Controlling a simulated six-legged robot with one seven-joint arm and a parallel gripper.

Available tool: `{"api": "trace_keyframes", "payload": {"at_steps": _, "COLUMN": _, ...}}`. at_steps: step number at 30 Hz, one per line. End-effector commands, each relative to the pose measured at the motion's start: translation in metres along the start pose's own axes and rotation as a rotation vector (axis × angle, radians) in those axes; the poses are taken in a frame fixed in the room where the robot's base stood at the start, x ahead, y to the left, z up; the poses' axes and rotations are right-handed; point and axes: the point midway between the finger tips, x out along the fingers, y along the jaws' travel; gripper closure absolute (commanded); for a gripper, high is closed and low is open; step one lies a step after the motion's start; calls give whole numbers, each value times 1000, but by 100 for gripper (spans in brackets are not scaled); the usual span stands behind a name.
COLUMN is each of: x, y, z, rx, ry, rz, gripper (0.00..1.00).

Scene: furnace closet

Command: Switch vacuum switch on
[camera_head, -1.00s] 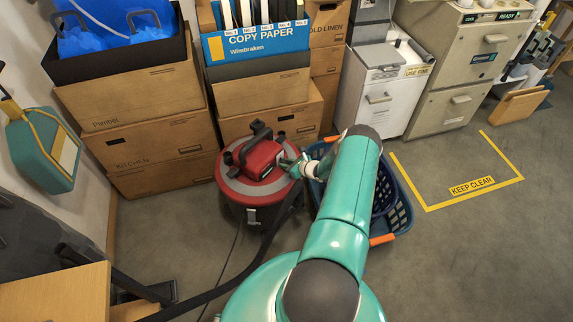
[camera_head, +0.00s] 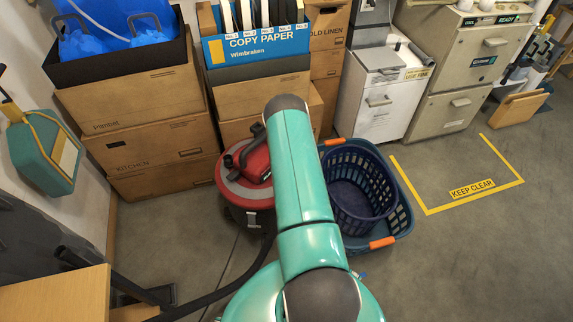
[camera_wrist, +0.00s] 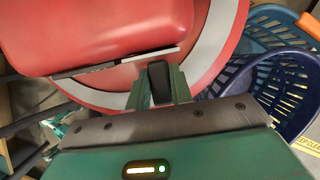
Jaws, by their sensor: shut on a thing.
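The red vacuum (camera_head: 250,163) with its grey rim stands on the floor in front of the cardboard boxes. Its right side is hidden behind my arm in the head view. In the wrist view the red vacuum top (camera_wrist: 100,30) fills the upper left, with a black and grey strip along its lower edge. My gripper (camera_wrist: 160,88) is at this edge, its green fingers shut on a small dark piece, which looks like the vacuum switch (camera_wrist: 159,78). Whether the switch is on or off cannot be told. My gripper is hidden in the head view.
Blue laundry baskets (camera_head: 398,225) stand close to the vacuum's right. Stacked cardboard boxes (camera_head: 155,130) are behind it. A black hose (camera_head: 225,290) runs across the floor at the front left. Bare floor with a yellow keep-clear marking (camera_head: 471,188) lies to the right.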

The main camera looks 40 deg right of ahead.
Motion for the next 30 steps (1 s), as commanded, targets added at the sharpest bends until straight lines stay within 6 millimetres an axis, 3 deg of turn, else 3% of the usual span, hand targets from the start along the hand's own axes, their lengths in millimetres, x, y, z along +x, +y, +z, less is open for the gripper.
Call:
{"api": "trace_keyframes", "payload": {"at_steps": 12, "x": -3, "y": -1, "z": 5, "rx": 0, "ry": 171, "rz": -2, "gripper": 100}}
{"api": "trace_keyframes", "payload": {"at_steps": 28, "x": -3, "y": -1, "z": 6, "rx": 3, "ry": 194, "rz": 0, "gripper": 100}}
{"api": "trace_keyframes", "payload": {"at_steps": 29, "x": -3, "y": -1, "z": 6, "rx": 3, "ry": 194, "rz": 0, "gripper": 76}}
{"api": "trace_keyframes", "payload": {"at_steps": 30, "x": -3, "y": -1, "z": 6, "rx": 3, "ry": 194, "rz": 0, "gripper": 68}}
